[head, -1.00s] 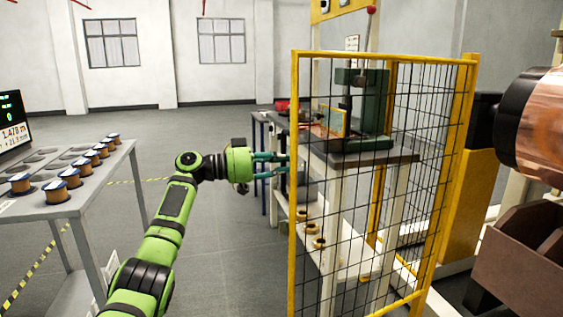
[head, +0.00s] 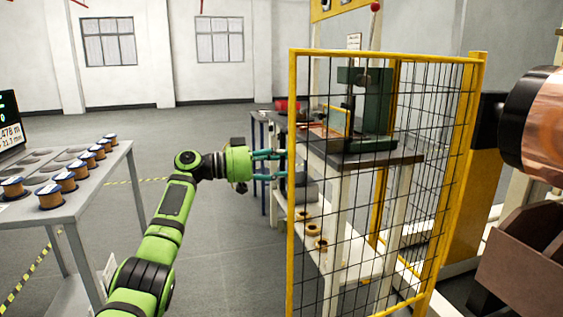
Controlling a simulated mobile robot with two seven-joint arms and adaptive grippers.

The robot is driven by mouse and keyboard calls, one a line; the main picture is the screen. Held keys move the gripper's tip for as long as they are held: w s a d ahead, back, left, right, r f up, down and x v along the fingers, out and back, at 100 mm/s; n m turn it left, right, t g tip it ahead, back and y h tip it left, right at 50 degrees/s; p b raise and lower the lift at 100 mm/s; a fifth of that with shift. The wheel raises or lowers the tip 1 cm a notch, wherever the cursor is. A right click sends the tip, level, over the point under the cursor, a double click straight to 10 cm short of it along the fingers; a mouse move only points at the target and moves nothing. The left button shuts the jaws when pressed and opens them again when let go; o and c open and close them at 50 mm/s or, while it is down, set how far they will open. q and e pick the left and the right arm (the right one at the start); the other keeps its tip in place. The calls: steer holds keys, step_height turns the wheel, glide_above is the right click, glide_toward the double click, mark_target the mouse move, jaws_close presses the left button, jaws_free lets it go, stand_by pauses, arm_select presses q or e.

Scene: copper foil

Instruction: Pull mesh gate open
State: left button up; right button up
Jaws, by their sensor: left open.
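The mesh gate (head: 345,215) is a yellow frame filled with black wire mesh, standing in front of a workbench. Its left upright (head: 291,200) is the free-looking edge, and its right side meets a yellow post (head: 462,170). My left gripper (head: 284,162) is on a green arm that comes in from the lower left. Its teal fingers are open and point right at the gate's left upright, at about mid-height of the picture. The fingertips end at the upright's edge; I cannot tell whether they touch it. My right gripper is not in view.
Behind the gate a green press (head: 372,110) stands on a workbench (head: 400,158) with copper coils on its lower shelf. A grey table (head: 105,175) with several wire spools is at the left. A large copper roll (head: 545,125) is at the right. The floor between is clear.

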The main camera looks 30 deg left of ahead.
arm_select(q)
steer(key=v, duration=1.2)
stand_by(0.3)
